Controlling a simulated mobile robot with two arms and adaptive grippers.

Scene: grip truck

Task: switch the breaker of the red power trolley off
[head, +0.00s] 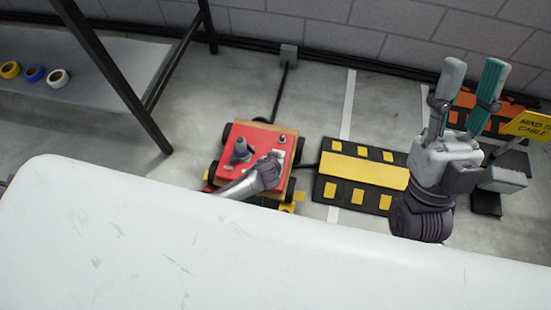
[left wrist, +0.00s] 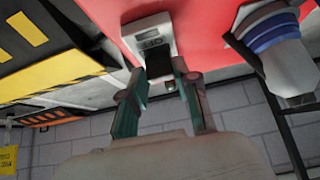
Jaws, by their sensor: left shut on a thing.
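The red power trolley (head: 262,136) stands on the floor beyond the white surface, its red top facing up. A small grey breaker panel (head: 279,154) sits near its right edge; in the left wrist view the panel (left wrist: 152,36) shows dark slots. My left gripper (left wrist: 161,72) is at the panel, its two teal fingers on either side of the panel's lower part and shut on the breaker there. The switch's position is hard to tell, as the fingers partly hide it. My right gripper (head: 473,72) is raised, open and empty, well right of the trolley.
A blue-ringed grey connector (left wrist: 275,32) stands on the trolley beside the breaker. A yellow-black cable ramp (head: 362,172) lies to the right, with a yellow cable sign (head: 530,125) beyond. A shelf with tape rolls (head: 33,74) is at left. The white surface (head: 200,250) fills the foreground.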

